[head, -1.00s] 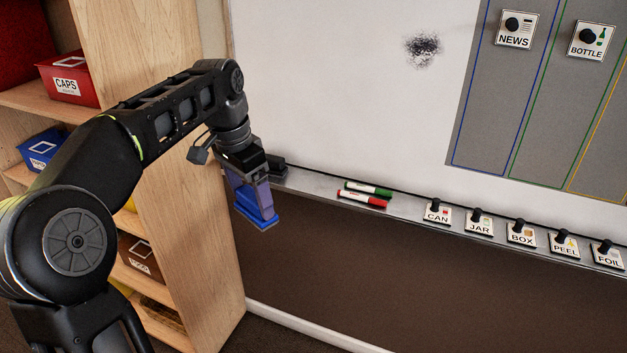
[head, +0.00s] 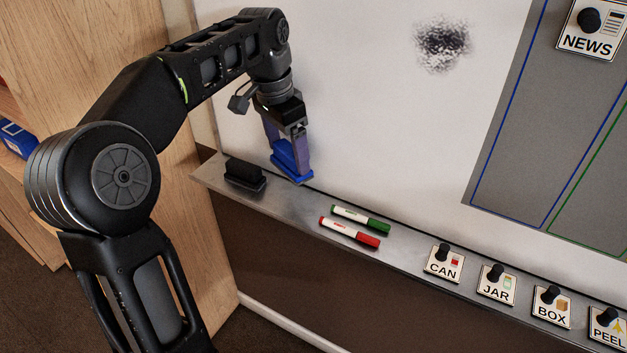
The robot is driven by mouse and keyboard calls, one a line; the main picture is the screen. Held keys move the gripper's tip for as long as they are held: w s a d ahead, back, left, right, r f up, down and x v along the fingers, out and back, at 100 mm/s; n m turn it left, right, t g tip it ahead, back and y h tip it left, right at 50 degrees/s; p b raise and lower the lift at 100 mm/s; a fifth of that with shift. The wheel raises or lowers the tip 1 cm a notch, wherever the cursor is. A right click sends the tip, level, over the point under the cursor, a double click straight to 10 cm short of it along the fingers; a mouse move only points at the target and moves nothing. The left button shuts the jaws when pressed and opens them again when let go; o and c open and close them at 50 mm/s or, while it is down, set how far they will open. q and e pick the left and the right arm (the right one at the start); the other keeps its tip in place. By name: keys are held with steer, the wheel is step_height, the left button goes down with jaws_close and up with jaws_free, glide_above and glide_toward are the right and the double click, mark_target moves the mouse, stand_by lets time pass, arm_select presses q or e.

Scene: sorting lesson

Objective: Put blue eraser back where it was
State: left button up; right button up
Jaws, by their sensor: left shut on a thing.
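The blue eraser (head: 290,162) is between the fingers of my left gripper (head: 287,150), which is shut on it. In the head view it is held by the whiteboard, over the back of the metal tray ledge (head: 300,205). I cannot tell whether it touches the ledge or the board. A black eraser (head: 245,176) lies on the ledge to the left of the blue one. My right gripper is out of view.
A green marker (head: 361,220) and a red marker (head: 350,233) lie on the ledge to the right. Further right stand tiles such as CAN (head: 445,264) and JAR (head: 497,284). A black smudge (head: 442,44) marks the whiteboard (head: 380,110). A wooden shelf (head: 190,220) stands at left.

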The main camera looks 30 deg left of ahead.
mark_target(290, 171)
arm_select(q)
steer(key=shift+w+r, duration=0.15)
steer(key=shift+w, duration=0.1)
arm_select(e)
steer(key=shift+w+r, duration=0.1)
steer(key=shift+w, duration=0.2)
arm_select(q)
steer(key=shift+s, duration=0.15)
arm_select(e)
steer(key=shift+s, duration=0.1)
arm_select(q)
steer(key=shift+f, duration=3.1)
steer(key=shift+f, duration=1.9)
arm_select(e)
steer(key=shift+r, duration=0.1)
arm_select(q)
steer(key=shift+f, duration=0.1)
steer(key=o, duration=1.1)
steer(key=shift+r, duration=0.2)
